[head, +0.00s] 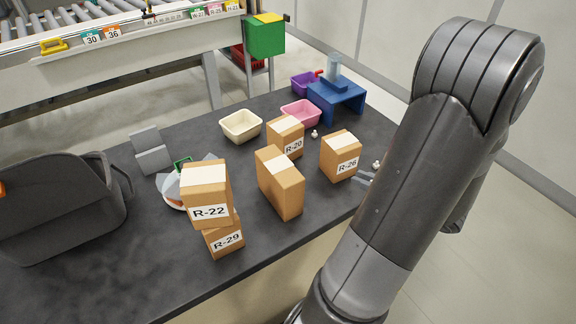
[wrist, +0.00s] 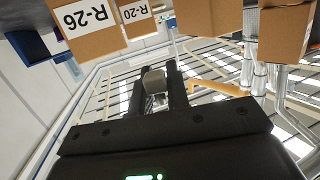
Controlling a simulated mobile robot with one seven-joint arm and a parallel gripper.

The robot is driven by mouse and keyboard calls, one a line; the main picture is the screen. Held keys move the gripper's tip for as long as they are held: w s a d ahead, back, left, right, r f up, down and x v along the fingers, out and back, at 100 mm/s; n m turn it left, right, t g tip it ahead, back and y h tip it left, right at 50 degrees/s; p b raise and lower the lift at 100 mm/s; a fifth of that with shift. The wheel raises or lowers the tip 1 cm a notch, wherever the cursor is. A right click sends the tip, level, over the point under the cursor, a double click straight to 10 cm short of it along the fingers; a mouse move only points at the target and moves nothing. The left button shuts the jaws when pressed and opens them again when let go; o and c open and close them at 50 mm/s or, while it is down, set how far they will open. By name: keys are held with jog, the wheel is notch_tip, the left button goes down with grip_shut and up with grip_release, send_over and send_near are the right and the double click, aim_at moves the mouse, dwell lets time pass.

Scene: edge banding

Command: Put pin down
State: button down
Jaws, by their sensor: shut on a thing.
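My gripper (wrist: 160,92) is shut on a small pale grey piece, the pin (wrist: 155,82), at its fingertips in the wrist view. In the head view my gripper (head: 364,178) is partly hidden by my arm, to the right of and below the R-26 box. A small whitish piece (head: 376,164) shows just above the fingers there; I cannot tell whether it is the held pin. Another small white piece (head: 314,134) stands on the dark table between the R-20 box and the R-26 box.
The R-26 box (head: 341,156), R-20 box (head: 286,139), R-22 box (head: 206,195), R-29 box (head: 225,240) and a tall box (head: 279,184) crowd the table (head: 130,280). Cream (head: 240,125), pink (head: 301,113) and purple (head: 302,83) bins and a blue stand (head: 336,98) are behind.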

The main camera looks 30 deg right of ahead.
jog(key=w+a+r+n+g+y, duration=0.2)
jog(key=w+a+r+n+y, duration=0.15)
jog(key=a+r, duration=0.2)
jog(key=w+a+r+n+g+y, duration=0.25)
jog(key=w+a+r, duration=0.2)
jog(key=r, duration=0.25)
send_over(269, 167)
jog(key=shift+t+y, duration=0.25)
jog(key=shift+y, duration=0.05)
notch_tip(269, 167, down, 7)
jog(key=shift+s+r, duration=0.15)
jog(key=shift+r, duration=0.05)
jog(key=shift+f, duration=2.05)
jog(key=shift+f, duration=0.15)
jog(key=c, duration=1.4)
grip_release()
